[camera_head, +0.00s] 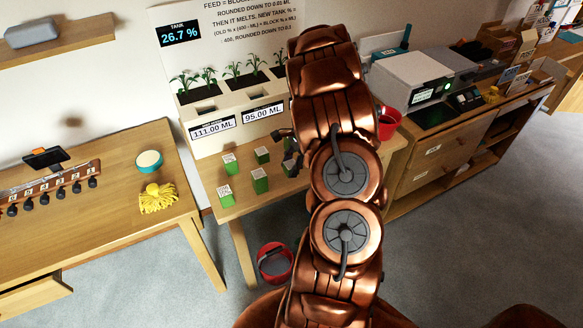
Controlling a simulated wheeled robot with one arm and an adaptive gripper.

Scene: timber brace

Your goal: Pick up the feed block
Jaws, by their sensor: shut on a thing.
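Several small green feed blocks with white labelled tops stand on the wooden table below the planter; one feed block (260,181) is at the front and another feed block (225,196) is at the front left. Two more stand behind them, a feed block (229,164) and a feed block (262,155). My gripper (286,150) is at the right of this group, mostly hidden behind my copper arm. It is shut on a green feed block (289,168) that shows in part at the arm's left edge. I cannot tell whether that block is off the table.
The planter (205,137) with two volume displays stands behind the blocks, under a tank display (180,34) reading 26.7 %. A red bucket (274,262) is on the floor. A side table (110,205) is left; a red container (389,122) is right of my arm.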

